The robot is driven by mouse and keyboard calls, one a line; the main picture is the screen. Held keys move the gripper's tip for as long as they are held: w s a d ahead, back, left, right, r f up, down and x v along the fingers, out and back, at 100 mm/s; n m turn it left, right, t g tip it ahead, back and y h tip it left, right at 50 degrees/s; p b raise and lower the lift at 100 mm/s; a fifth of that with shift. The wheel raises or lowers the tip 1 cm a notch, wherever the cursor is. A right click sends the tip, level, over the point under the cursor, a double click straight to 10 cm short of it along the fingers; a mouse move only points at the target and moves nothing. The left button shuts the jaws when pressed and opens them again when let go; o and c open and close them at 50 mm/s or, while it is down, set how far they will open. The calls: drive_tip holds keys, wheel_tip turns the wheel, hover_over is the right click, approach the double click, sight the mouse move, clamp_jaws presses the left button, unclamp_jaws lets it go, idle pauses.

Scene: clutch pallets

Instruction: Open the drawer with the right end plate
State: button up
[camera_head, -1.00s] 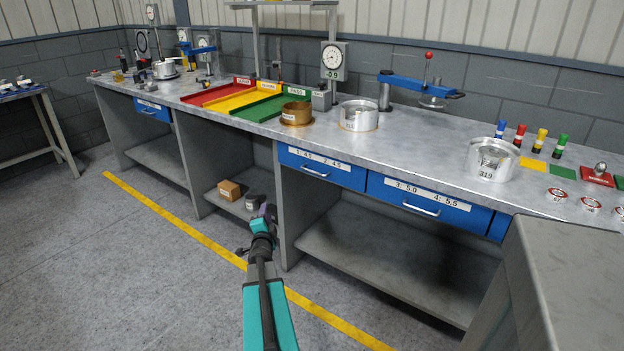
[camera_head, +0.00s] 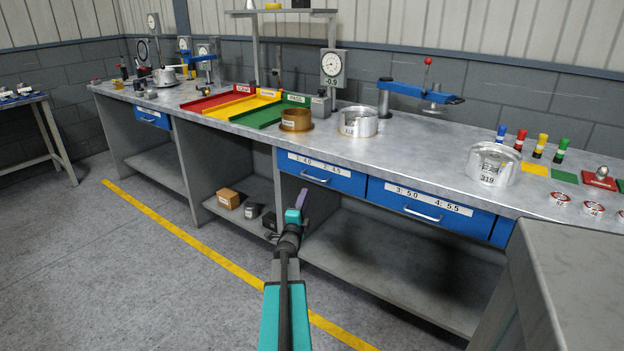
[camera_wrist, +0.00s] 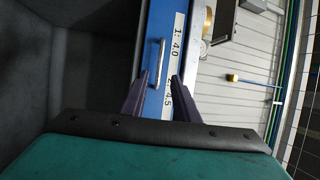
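The blue drawer labelled "1: 4.0 2: 4.5" (camera_head: 345,184) is shut under the bench top, with a silver bar handle (camera_head: 314,178). To its right, the blue drawer labelled "3: 5.0 4: 5.5" (camera_head: 460,221) is also shut and has its own handle (camera_head: 423,214). My gripper (camera_head: 302,196) is in front of and slightly below the first drawer. In the wrist view my gripper (camera_wrist: 157,82) is open and empty, its two dark fingers apart. The first drawer's handle (camera_wrist: 158,62) shows just beyond the fingertips, apparently not gripped. No drawer's inside is visible.
On the bench top (camera_head: 400,150) stand a dial gauge reading -0.9 (camera_head: 333,68), metal rings and a drum marked 319 (camera_head: 492,165). Small boxes (camera_head: 229,198) sit on the lower shelf. A grey cabinet (camera_head: 560,280) stands at the right front. Floor in front is clear.

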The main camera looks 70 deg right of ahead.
sight(312, 178)
drive_tip(key=shift+p+x, duration=0.65)
drive_tip(key=shift+x, duration=6)
drive_tip(key=shift+c, duration=0.4)
clamp_jaws()
